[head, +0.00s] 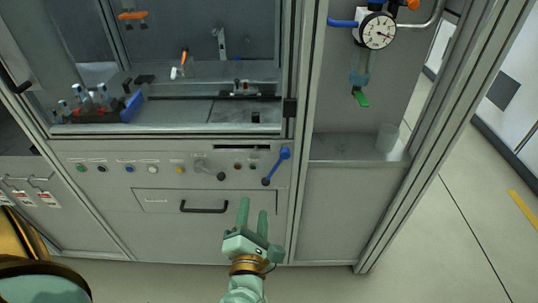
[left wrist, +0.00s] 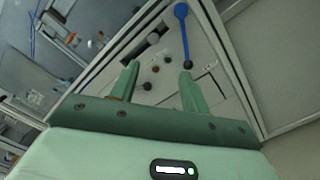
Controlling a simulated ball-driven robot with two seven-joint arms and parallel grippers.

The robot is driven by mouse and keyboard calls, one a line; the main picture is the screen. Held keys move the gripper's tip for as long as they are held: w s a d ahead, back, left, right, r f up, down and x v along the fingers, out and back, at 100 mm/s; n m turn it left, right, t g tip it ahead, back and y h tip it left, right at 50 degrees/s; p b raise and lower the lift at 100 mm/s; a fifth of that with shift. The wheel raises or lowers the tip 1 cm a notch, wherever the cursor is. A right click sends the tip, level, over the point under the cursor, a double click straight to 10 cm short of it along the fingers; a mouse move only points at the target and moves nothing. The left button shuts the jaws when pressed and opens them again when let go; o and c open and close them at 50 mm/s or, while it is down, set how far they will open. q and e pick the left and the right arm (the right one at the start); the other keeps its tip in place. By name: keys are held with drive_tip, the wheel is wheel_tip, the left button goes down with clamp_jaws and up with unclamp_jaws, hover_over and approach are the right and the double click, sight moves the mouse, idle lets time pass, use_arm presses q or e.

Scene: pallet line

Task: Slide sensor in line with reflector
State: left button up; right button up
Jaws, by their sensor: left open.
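My left gripper (head: 253,206) is in front of the cabinet's lower panel, just right of the drawer handle. Its two green fingers point up, apart, with nothing between them. In the left wrist view the open fingers (left wrist: 158,72) point at the control panel, with a blue lever beyond the right finger. Inside the cabinet window, a small dark device (head: 246,87) sits on a horizontal rail (head: 220,97). A small black block (head: 255,117) stands below it on the cabinet floor. I cannot tell which is the sensor or the reflector. My right gripper is not in view.
A blue lever (head: 276,166) sticks out from the button panel above my gripper. The drawer handle (head: 204,207) is close by on the left. Orange-handled tool (head: 181,64) stands inside the window.

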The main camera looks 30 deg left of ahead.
use_arm(q)
drive_tip(key=r+n, duration=0.1)
drive_tip(key=n, duration=0.1)
drive_tip(key=b, duration=0.1)
approach(255, 156)
drive_tip(key=shift+g+y, duration=0.4)
drive_tip(key=x, duration=0.2)
drive_tip(key=b+x, duration=0.1)
drive_tip(key=x, duration=0.2)
drive_tip(key=b+x, duration=0.1)
drive_tip(key=x, duration=0.1)
drive_tip(key=shift+w+d, duration=0.15)
drive_tip(key=shift+w, duration=0.2)
drive_tip(key=shift+w+a, duration=0.35)
drive_tip(key=shift+w, duration=0.25)
drive_tip(key=shift+r, duration=0.1)
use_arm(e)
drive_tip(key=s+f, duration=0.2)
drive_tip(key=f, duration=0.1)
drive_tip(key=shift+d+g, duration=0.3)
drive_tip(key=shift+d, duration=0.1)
